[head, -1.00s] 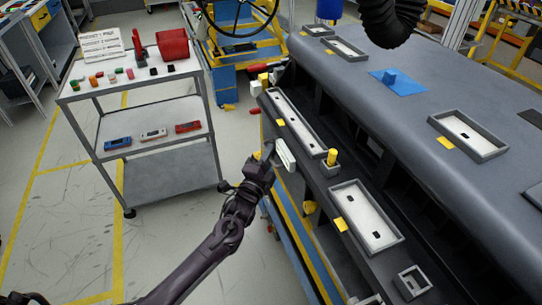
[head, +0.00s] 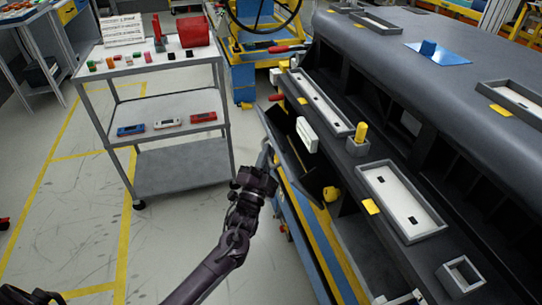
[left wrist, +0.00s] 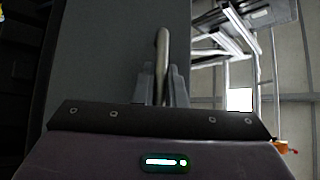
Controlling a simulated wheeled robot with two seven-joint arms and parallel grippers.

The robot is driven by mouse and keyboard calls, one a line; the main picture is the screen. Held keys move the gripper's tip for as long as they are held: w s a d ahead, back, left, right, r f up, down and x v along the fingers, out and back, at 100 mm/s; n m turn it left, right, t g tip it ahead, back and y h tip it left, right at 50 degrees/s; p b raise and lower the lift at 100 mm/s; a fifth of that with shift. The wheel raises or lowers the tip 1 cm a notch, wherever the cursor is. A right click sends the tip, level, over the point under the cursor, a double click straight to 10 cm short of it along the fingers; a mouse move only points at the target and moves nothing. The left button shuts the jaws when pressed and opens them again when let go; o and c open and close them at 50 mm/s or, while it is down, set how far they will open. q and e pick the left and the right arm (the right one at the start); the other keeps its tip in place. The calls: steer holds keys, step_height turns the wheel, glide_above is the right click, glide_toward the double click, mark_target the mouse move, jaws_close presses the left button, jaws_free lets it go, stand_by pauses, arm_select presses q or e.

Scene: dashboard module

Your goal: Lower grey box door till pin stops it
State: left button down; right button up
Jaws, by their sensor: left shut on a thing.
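The grey box door (head: 290,163) is a flat panel on the near side of the dashboard module. It is swung outward and tilted, with a dark opening (head: 283,121) showing behind its upper edge. My left gripper (head: 266,156) is at the door's outer face. In the left wrist view its fingers (left wrist: 163,88) are shut around a thin, pale handle bar (left wrist: 162,50) in front of the grey door panel (left wrist: 105,60). A yellow knob (head: 331,194) shows near the door's lower right end. I cannot tell which part is the stop pin. My right gripper is not in view.
The dashboard module (head: 440,85) fills the right side, with a white block (head: 307,134), a yellow peg (head: 361,131) and shallow trays on it. A grey cart (head: 180,160) with small parts stands at the left. Floor between cart and arm is clear.

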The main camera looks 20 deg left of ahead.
arm_select(q)
steer(key=shift+f, duration=0.25)
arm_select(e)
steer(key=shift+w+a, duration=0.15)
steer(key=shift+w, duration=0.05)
arm_select(q)
steer(key=c, duration=1.5)
jaws_free()
steer(key=shift+s, duration=0.1)
steer(key=v, duration=0.7)
steer(key=shift+s+b, duration=0.35)
steer(key=shift+b, duration=0.1)
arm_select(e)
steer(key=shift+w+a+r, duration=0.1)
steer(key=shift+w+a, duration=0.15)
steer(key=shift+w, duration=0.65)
arm_select(q)
steer(key=shift+f, duration=0.1)
